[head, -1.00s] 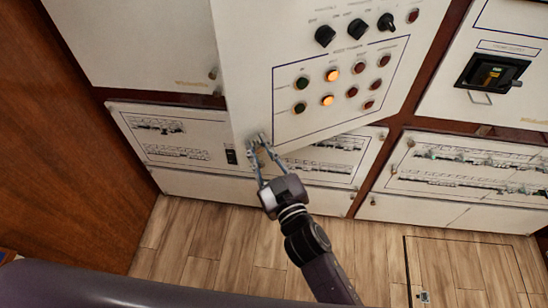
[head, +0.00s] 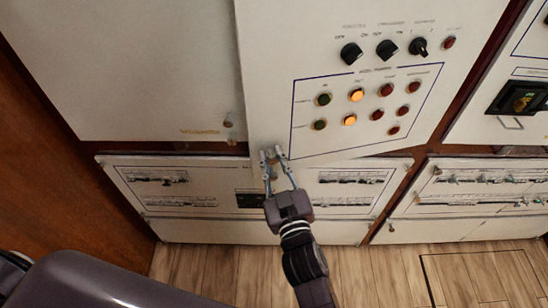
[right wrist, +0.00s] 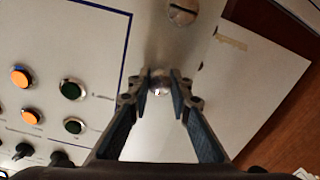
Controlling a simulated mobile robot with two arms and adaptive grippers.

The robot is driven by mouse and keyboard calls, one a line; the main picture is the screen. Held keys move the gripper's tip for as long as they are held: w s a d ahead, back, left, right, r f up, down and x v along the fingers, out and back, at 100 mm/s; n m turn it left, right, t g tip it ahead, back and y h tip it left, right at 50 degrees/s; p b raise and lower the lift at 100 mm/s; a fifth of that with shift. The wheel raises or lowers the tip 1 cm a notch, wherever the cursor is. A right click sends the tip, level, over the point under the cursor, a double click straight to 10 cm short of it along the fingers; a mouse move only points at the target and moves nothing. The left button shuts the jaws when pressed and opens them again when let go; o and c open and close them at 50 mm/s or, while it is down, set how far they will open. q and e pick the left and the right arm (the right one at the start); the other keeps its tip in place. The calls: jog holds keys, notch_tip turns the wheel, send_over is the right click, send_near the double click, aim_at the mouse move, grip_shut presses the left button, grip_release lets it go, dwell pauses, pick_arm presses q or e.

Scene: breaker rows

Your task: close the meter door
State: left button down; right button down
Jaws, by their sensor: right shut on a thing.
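The meter door (head: 300,110) is the pale panel with black knobs, lit orange buttons and red and green buttons. It stands a little out from the cabinet face, its lower left corner overlapping the row below. My right gripper (head: 271,158) is at that corner, its fingers shut on a small round metal knob (right wrist: 159,86) on the door. The right gripper (right wrist: 160,80) also shows in the right wrist view, with the knob between its fingertips. My left gripper is not in view.
A plain closed panel (head: 130,70) lies left of the door. Breaker rows (head: 170,185) run below it. A panel with a black breaker (head: 520,97) is at the right. A brown wooden wall (head: 60,170) stands at the left, and wood flooring (head: 380,265) is below.

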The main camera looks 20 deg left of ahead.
jog(key=shift+s+f, duration=0.1)
jog(key=shift+s, duration=0.05)
jog(key=c, duration=1.7)
grip_release()
jog(key=shift+c, duration=0.2)
jog(key=v, duration=1.2)
